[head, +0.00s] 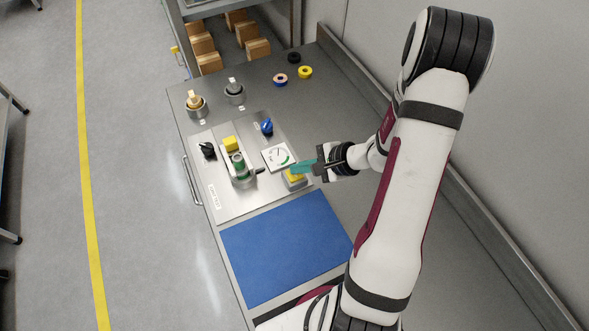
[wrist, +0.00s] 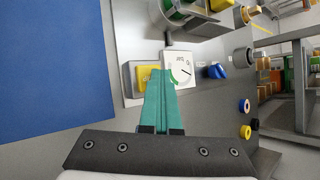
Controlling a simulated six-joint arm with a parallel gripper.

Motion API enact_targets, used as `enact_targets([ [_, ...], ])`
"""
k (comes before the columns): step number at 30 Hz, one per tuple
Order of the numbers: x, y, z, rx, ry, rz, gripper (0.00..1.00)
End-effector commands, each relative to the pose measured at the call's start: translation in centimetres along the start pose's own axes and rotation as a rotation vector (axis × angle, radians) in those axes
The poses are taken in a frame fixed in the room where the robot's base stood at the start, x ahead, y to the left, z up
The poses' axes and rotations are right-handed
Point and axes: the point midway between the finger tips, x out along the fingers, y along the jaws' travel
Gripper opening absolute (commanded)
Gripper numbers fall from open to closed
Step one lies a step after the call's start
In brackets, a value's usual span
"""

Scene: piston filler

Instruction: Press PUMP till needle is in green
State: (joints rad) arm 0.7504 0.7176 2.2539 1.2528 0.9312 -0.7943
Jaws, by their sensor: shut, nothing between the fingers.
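The yellow PUMP button (head: 294,174) sits on a grey box at the right edge of the panel, beside the gauge. It also shows in the wrist view (wrist: 142,78), partly covered by my fingers; its label cannot be read. My gripper (head: 294,168) has its teal fingers shut and empty, with the tips over the button in the head view. In the wrist view the fingertips (wrist: 161,74) overlap the button's right part; contact cannot be told. The white gauge (wrist: 180,68) has a green arc at its lower left. Its dark needle points lower right, apart from the green.
A blue knob (head: 267,126), a black knob (head: 207,150), a yellow block (head: 230,143) and a green-banded cylinder (head: 239,167) stand on the panel. A blue mat (head: 287,246) lies in front. Several rings and two metal fittings are at the back.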

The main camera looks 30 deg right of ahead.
Motion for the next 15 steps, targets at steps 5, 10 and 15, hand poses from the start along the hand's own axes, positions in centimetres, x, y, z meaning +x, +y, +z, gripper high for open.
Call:
enact_targets([
  [5,0.09,0.08,-0.07,0.000,0.000,0.001,0.00],
  [10,0.08,0.08,-0.07,0.000,0.000,0.001,0.00],
  [15,-0.23,-0.20,0.13,0.000,0.001,-0.001,0.00],
])
